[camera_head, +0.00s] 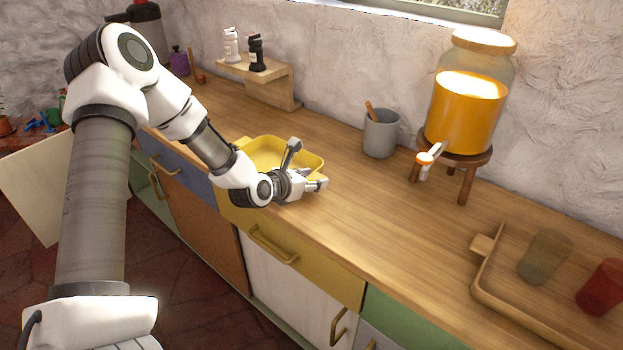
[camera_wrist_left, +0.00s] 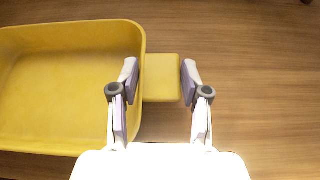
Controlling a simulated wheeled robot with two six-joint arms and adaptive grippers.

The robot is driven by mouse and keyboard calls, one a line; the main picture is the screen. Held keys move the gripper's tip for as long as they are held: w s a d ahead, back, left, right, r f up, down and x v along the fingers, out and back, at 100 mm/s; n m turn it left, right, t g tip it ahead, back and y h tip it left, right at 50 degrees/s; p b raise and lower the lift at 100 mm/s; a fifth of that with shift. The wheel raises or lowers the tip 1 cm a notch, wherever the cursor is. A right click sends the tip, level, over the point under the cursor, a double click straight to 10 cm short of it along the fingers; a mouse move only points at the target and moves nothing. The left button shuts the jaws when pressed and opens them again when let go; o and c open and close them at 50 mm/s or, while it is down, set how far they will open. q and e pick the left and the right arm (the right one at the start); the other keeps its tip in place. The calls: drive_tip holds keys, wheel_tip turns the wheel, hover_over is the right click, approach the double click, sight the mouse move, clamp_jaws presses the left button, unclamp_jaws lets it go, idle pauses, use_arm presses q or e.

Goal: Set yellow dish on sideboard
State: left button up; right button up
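The yellow dish (camera_head: 262,149) is a shallow rectangular pan resting on the wooden sideboard top (camera_head: 350,210). My left gripper (camera_head: 308,165) is at its right end and hides part of that side in the head view. In the left wrist view the dish (camera_wrist_left: 62,85) fills the left side, and its flat yellow handle (camera_wrist_left: 162,78) lies between my fingers (camera_wrist_left: 159,72). The left finger overlaps the dish rim and the right finger is just past the handle's outer end. The fingers are apart; I see no clear grip on the handle. My right gripper is out of view.
A grey cup (camera_head: 381,134) and a juice dispenser on a wooden stand (camera_head: 465,110) are at the back. A wooden tray (camera_head: 490,290) with a greenish glass and a red glass is at the right. A small shelf with two bottles (camera_head: 268,86) stands behind the dish.

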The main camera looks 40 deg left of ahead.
use_arm(q)
drive_tip(key=o, duration=0.3)
drive_tip(key=shift+o, duration=0.2)
drive_tip(key=shift+s, duration=0.1)
drive_tip(key=p+v, duration=0.2)
drive_tip(key=v, duration=0.4)
drive_tip(key=shift+s+r, duration=0.1)
drive_tip(key=shift+r, duration=0.25)
drive_tip(key=p+v, duration=0.5)
drive_tip(key=s+d+f+m+g, duration=0.6)
drive_tip(key=s+f+m, duration=0.5)
drive_tip(key=m, duration=0.6)
drive_tip(key=s+d+f+m+g, duration=0.6)
drive_tip(key=s+d+f+m, duration=0.3)
drive_tip(key=m, duration=0.8)
drive_tip(key=s+f, duration=0.3)
drive_tip(key=s, duration=0.1)
drive_tip(key=shift+s+d+g+y, duration=0.2)
drive_tip(key=shift+d+g+y, duration=0.1)
drive_tip(key=shift+g, duration=0.1)
